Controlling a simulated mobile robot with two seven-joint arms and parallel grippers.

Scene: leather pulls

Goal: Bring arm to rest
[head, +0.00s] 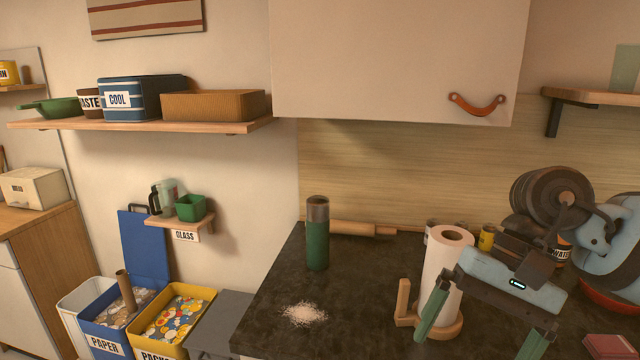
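My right arm (610,232) comes in from the right, light blue with dark joints. Its gripper (478,338) hangs low over the right part of the dark counter, with two green fingers spread wide apart. The gripper looks empty. One finger overlaps the paper towel roll (442,270) in the picture; I cannot tell whether they touch. The other finger is partly cut off by the bottom edge. My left gripper is not in view.
The dark counter (270,295) holds a green bottle (317,240), a rolling pin (355,228) and a pile of white grains (303,314). A cabinet (400,55) with a leather pull (477,105) hangs above. Paper (105,320) and packaging (170,315) bins stand at left.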

